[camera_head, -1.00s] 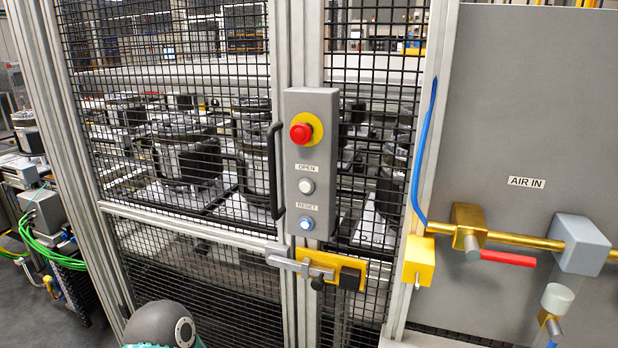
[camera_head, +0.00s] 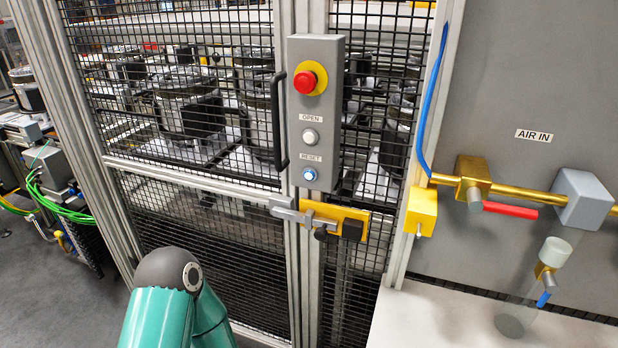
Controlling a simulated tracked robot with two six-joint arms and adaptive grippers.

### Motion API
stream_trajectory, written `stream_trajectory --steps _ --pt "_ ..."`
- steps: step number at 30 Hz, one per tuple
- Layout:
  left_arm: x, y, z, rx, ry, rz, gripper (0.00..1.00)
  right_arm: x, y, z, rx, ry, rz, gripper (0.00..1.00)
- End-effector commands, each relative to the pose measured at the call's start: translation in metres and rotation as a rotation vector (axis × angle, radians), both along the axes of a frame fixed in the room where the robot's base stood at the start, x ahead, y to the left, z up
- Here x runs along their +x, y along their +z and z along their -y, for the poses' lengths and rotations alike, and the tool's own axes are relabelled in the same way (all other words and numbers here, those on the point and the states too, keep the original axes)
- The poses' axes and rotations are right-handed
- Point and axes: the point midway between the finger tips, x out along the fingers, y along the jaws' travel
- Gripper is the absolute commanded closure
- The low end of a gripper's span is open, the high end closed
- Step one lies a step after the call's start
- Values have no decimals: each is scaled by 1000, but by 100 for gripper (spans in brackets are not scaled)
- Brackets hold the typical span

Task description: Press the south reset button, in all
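A grey control box (camera_head: 326,103) is fixed upright on the post of a mesh fence. Its reset button (camera_head: 310,174) is round and glows blue-white, under a label reading RESET. Above it are a white button (camera_head: 310,136) labelled OPEN and a red mushroom button (camera_head: 304,82) on a yellow disc. No label in view says south. A teal arm of mine with a dark joint rises at the bottom, left of the box and well below it. Neither gripper shows in this view.
A black door handle (camera_head: 277,120) stands just left of the box. A yellow latch (camera_head: 333,219) juts out below it. Right are a blue hose (camera_head: 429,95), a brass pipe (camera_head: 520,193) with a red lever (camera_head: 510,210), and a white ledge (camera_head: 430,317). Grey floor (camera_head: 60,270) is open at left.

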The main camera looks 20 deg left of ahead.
Motion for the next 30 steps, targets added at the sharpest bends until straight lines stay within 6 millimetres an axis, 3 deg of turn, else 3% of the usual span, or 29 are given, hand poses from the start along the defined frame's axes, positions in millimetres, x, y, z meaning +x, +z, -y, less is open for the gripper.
stream_trajectory --steps 1,8,9,30 --pt "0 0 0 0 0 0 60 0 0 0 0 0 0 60" --pt "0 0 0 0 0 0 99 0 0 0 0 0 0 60" --pt "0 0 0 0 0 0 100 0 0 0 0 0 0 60" --pt "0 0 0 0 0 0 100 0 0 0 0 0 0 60"
